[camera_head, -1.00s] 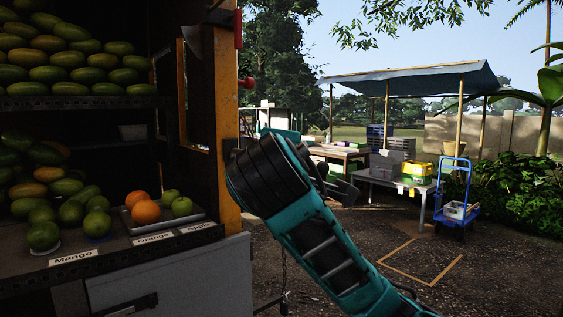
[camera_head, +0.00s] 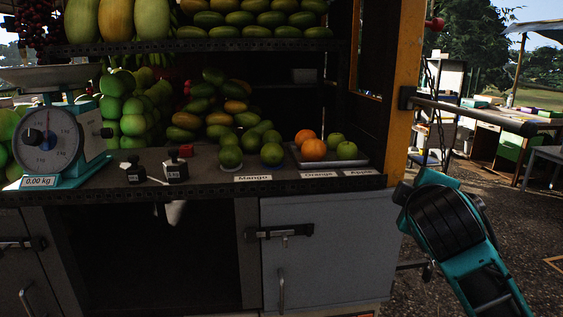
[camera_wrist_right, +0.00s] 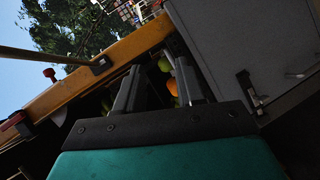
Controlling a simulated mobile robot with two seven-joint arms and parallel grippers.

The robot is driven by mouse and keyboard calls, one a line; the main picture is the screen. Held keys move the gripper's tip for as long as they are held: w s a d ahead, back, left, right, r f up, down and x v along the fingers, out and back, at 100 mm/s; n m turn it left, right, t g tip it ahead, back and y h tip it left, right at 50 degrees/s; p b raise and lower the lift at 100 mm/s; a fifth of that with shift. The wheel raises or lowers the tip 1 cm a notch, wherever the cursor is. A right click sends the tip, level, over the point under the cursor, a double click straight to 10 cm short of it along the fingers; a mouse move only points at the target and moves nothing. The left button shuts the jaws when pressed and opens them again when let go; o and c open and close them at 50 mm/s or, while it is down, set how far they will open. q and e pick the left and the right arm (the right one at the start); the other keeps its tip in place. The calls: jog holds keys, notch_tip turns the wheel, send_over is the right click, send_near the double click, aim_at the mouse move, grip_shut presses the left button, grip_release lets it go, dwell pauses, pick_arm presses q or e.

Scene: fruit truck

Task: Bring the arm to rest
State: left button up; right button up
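My right arm (camera_head: 446,225), teal and black, is bent at the right of the head view, in front of the truck's orange post. Its gripper cannot be made out there. In the right wrist view my right gripper (camera_wrist_right: 157,72) has its two dark fingers apart. No object is held between them. An orange fruit (camera_wrist_right: 172,87) and a green fruit (camera_wrist_right: 164,64) show beyond the fingers. My left gripper and left arm are not in view.
The truck counter (camera_head: 220,187) carries a scale (camera_head: 52,140), mangoes (camera_head: 230,156) and a metal tray (camera_head: 358,162) with oranges (camera_head: 313,150) and green apples (camera_head: 347,150). Grey cabinet doors (camera_head: 325,250) are below. An orange post (camera_head: 401,90) stands close to my arm.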

jog(key=s+a+f+m+g+y, duration=0.1)
jog(key=s+a+f+y, duration=0.2)
jog(key=f, duration=0.9)
jog(key=s+a+f+m+g+y, duration=0.1)
jog(key=s+a+f+y, duration=0.1)
jog(key=f, duration=1)
jog(key=s+a+f+m+g+y, duration=0.1)
jog(key=s+f+m, duration=0.5)
jog(key=s+f, duration=0.9)
jog(key=s+y, duration=0.1)
jog(key=s, duration=0.1)
jog(key=shift+s+a+f, duration=0.15)
jog(key=shift+s+f, duration=0.05)
jog(key=shift+s, duration=0.1)
